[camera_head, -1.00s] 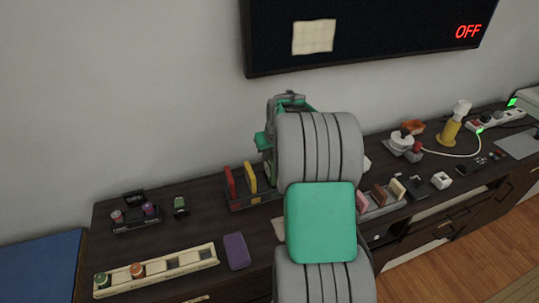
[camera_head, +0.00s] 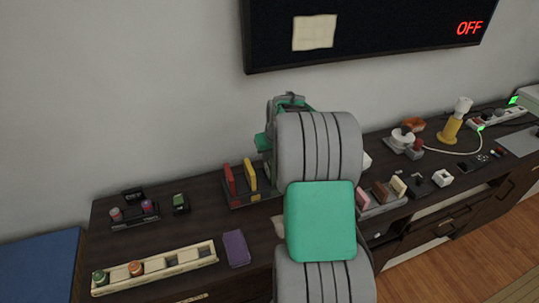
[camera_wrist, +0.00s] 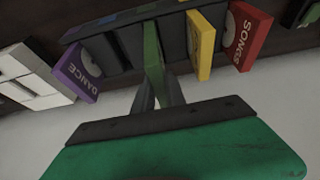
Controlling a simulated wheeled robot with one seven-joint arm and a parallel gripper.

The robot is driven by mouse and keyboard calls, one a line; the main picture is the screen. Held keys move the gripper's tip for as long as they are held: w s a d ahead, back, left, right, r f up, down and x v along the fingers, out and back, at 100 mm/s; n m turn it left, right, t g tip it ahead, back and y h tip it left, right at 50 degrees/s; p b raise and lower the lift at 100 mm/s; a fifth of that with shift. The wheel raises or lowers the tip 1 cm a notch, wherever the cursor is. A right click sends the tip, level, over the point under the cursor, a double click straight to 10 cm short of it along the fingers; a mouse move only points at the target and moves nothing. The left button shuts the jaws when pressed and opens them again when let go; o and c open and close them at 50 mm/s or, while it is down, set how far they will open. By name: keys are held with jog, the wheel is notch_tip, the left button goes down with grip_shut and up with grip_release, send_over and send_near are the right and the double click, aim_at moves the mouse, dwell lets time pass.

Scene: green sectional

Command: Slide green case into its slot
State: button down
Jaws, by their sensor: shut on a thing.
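In the wrist view, the green case (camera_wrist: 152,50) is seen nearly edge-on, held between the fingers of my gripper (camera_wrist: 158,92), which is shut on it. The case lies at the dark slotted rack (camera_wrist: 120,42), between a purple case marked DANCE (camera_wrist: 77,72) and a yellow case (camera_wrist: 200,45). A red case marked SONGS (camera_wrist: 245,35) stands beyond the yellow one. I cannot tell how deep the green case sits in its slot. In the head view, the rack shows with the red case (camera_head: 230,180) and yellow case (camera_head: 250,176); my arm hides the green case and fingertips.
A purple block (camera_head: 236,249) lies on the dark cabinet top by a cream tray (camera_head: 190,259) with round pieces. To the right of my arm are a rack with pink, brown and cream pieces (camera_head: 381,193) and a yellow lamp (camera_head: 450,130). A wall screen (camera_head: 390,35) hangs above.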

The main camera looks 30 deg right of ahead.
jog(key=shift+f+b, duration=1.25)
jog(key=shift+f, duration=0.7)
jog(key=c, duration=1.3)
grip_release()
jog(key=v, duration=0.7)
jog(key=shift+s+r, duration=0.15)
jog(key=shift+r, duration=0.2)
